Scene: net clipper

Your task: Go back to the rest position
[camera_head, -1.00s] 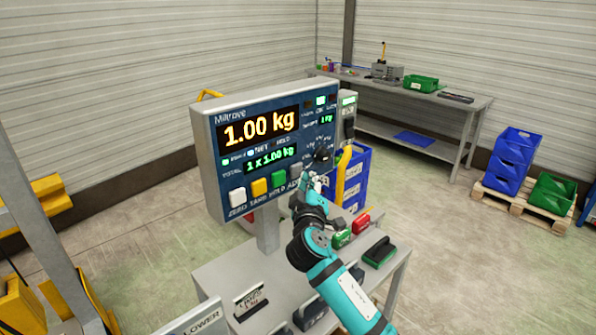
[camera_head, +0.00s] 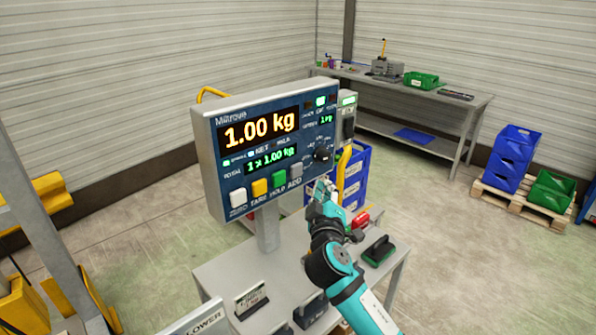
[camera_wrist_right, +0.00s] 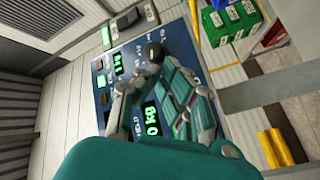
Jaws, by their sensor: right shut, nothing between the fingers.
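My right gripper (camera_head: 326,190) is shut and empty. It is in front of the lower right corner of the weighing display panel (camera_head: 205,150), apart from the buttons as far as I can tell. The panel reads 1.00 kg and 1 x 1.00 kg. It has white, yellow, green and grey buttons and a black knob (camera_head: 323,155). In the right wrist view the gripper (camera_wrist_right: 150,115) covers part of the panel (camera_wrist_right: 103,125). My left gripper is not in view.
A grey table (camera_head: 225,272) under the panel bears a small sign (camera_head: 251,300), a green-based block (camera_head: 379,251) and a red item (camera_head: 361,219). Blue crates (camera_head: 355,180) stand behind. A workbench (camera_head: 455,103) is at the back. Open floor lies to the right.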

